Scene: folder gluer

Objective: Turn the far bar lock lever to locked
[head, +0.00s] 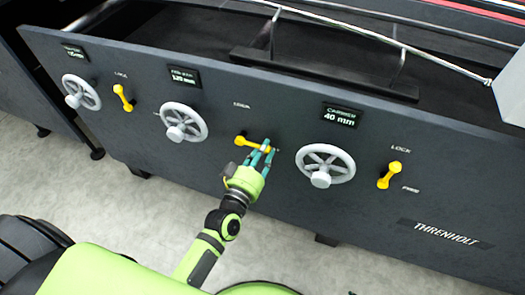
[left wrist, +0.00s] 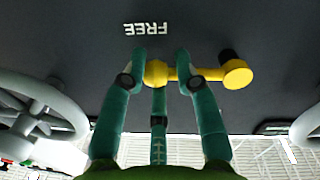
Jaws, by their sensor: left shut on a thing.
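My left gripper (head: 265,149) is shut on that free end. In the left wrist view, the fingers (left wrist: 158,75) close around the lever's knob, and the yellow arm (left wrist: 212,73) runs right to its dark mount. White FREE lettering (left wrist: 146,28) appears upside down just beyond the held knob. In the head view, the gripper hides part of the lever. My right gripper is not in view.
Grey handwheels stand left (head: 183,122) and right (head: 325,167) of the lever. Other yellow levers are at far left (head: 123,97) and right (head: 389,175). A metal rail (head: 390,40) runs above the panel. Open floor (head: 120,190) lies in front.

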